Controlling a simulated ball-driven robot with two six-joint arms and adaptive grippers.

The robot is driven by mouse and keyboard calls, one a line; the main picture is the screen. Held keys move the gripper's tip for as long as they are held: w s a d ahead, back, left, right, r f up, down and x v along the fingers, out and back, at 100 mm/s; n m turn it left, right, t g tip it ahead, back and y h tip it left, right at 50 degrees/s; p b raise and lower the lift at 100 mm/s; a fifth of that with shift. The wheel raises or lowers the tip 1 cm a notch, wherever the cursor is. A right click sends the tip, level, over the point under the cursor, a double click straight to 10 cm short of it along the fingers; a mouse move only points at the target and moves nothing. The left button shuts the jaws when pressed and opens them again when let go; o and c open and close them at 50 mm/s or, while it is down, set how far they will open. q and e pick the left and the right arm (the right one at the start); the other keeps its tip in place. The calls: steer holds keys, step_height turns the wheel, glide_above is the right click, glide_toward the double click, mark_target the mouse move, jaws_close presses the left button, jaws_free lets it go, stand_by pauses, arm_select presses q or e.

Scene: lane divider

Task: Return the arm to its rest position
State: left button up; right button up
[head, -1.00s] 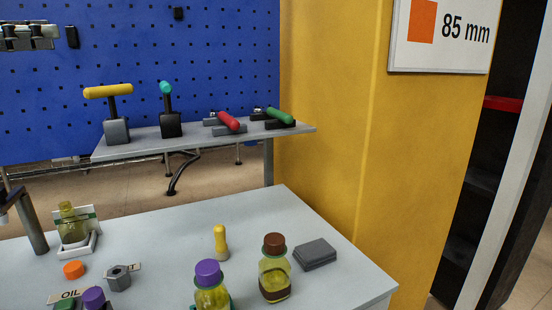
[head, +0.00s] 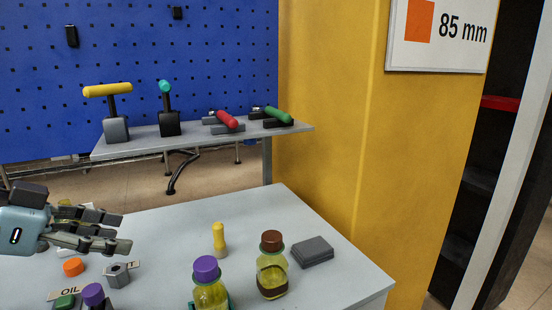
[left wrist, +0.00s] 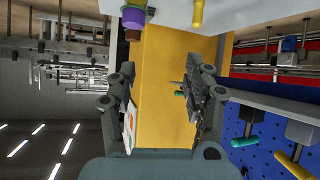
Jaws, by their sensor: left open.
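My left gripper (head: 118,232) comes in from the left edge in the head view, above the left part of the grey table (head: 180,225). Its fingers point right and are apart, with nothing between them. It partly covers a yellow-green bottle (head: 68,214) behind it. In the left wrist view the two fingers (left wrist: 160,95) stand wide apart, with the yellow pillar (left wrist: 165,100) showing between them. My right gripper does not show in the head view.
On the table are a purple-capped bottle (head: 207,285), a brown-capped bottle (head: 272,268), a yellow peg-like piece (head: 219,240), grey plates (head: 312,252), an orange cap (head: 73,267) and a nut (head: 118,275). A shelf (head: 190,137) behind holds several handled tools. The yellow pillar stands right.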

arm_select(q)
steer(key=s+d+f+n+g+y, duration=0.1)
steer(key=s+f+n+g+y, duration=0.3)
steer(key=s+f, duration=0.65)
steer(key=s+a+f+n+y, duration=0.1)
steer(key=s+a+n+y, duration=0.15)
steer(key=s, duration=0.35)
steer(key=s+a+f+n+y, duration=0.1)
steer(key=s+a+y, duration=0.15)
steer(key=s, duration=0.35)
step_height(320, 180, down, 36)
steer(key=s+a+g+b, duration=0.1)
steer(key=a+g+b, duration=0.1)
steer(key=b, duration=0.8)
steer(key=s+f+b, duration=0.4)
steer(key=s+f, duration=0.5)
steer(key=f, duration=0.3)
steer(key=s+f+g+b, duration=0.1)
steer(key=s+f+b, duration=0.3)
steer(key=s+f, duration=0.5)
step_height(320, 180, down, 3)
steer(key=shift+s+a+f+n, duration=0.1)
steer(key=shift+s+a+n, duration=0.2)
steer(key=shift+a+n, duration=0.05)
